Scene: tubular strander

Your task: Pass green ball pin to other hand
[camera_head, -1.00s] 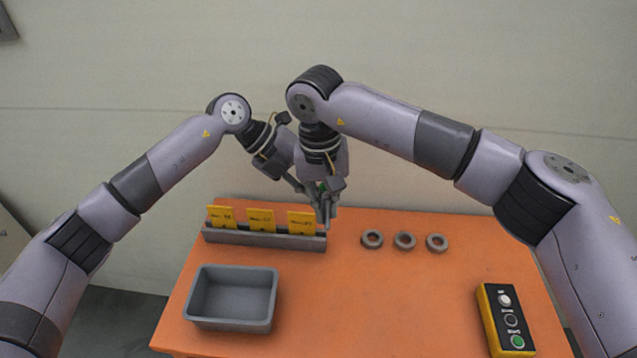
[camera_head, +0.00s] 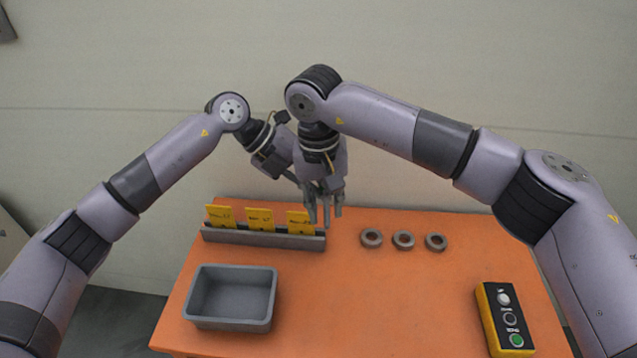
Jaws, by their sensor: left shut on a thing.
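My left gripper (camera_head: 297,181) is behind my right gripper and partly covered by it. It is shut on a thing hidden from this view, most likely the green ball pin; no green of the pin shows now. My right gripper (camera_head: 325,212) points down in front of it, above the back edge of the orange table. Its fingers are spread apart, with nothing visible between them. The two grippers overlap in the picture, and I cannot tell whether they touch.
The orange table (camera_head: 375,301) holds a grey rack (camera_head: 262,238) with yellow cards, a grey bin (camera_head: 230,325), rings (camera_head: 403,240) in a row and a button box (camera_head: 506,320). The middle of the table is clear.

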